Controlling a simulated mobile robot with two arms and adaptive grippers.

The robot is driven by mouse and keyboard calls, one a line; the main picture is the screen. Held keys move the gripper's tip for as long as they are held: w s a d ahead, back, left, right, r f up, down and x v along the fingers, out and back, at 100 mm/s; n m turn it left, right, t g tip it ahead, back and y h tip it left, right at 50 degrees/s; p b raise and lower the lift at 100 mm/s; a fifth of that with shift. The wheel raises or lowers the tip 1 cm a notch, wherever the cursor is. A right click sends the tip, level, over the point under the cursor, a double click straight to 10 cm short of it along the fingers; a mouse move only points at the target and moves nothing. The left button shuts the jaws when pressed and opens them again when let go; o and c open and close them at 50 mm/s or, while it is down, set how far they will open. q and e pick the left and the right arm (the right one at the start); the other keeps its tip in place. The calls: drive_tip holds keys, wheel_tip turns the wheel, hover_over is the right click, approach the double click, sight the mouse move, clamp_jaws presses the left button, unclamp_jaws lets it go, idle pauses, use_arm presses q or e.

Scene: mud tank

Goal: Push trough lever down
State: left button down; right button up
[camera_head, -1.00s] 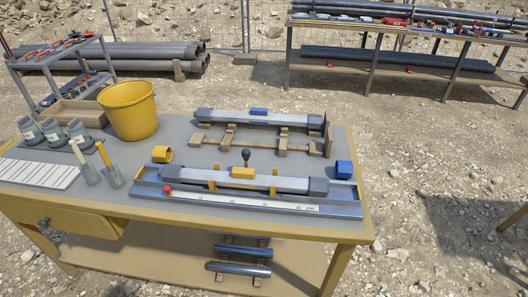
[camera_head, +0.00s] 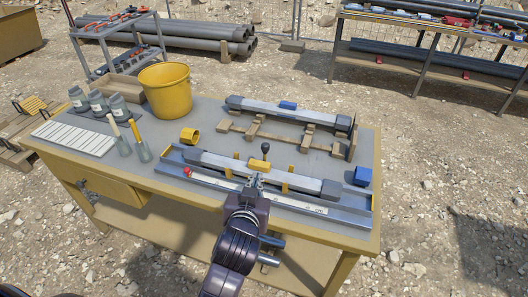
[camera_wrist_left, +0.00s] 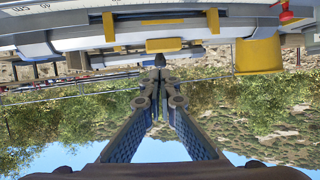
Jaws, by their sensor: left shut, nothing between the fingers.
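The trough (camera_head: 350,211) is a long blue-grey tray at the front of the table, with a grey tube (camera_head: 214,161) lying in it. A lever with a black knob (camera_head: 265,147) stands upright behind the tube, near its middle yellow band. My left gripper (camera_head: 258,179) comes in from below and is shut and empty, its tips in front of the tube's middle. In the left wrist view the closed fingertips (camera_wrist_left: 160,72) point at the trough, seen upside down, and a dark knob (camera_wrist_left: 160,60) shows just beyond them. Contact cannot be told. My right gripper is not seen.
A second tube (camera_head: 262,106) rests on a wooden rack behind.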

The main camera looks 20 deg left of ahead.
use_arm(q)
drive_tip(key=shift+w+d+r, duration=0.1)
drive_tip(key=shift+w+r, duration=0.05)
drive_tip(key=shift+r, duration=0.25)
drive_tip(key=shift+w+d+r, duration=0.1)
drive_tip(key=shift+r, duration=0.3)
drive_tip(key=p, duration=0.3)
approach(265, 149)
drive_tip(key=x, duration=0.7)
drive_tip(key=shift+f, duration=0.15)
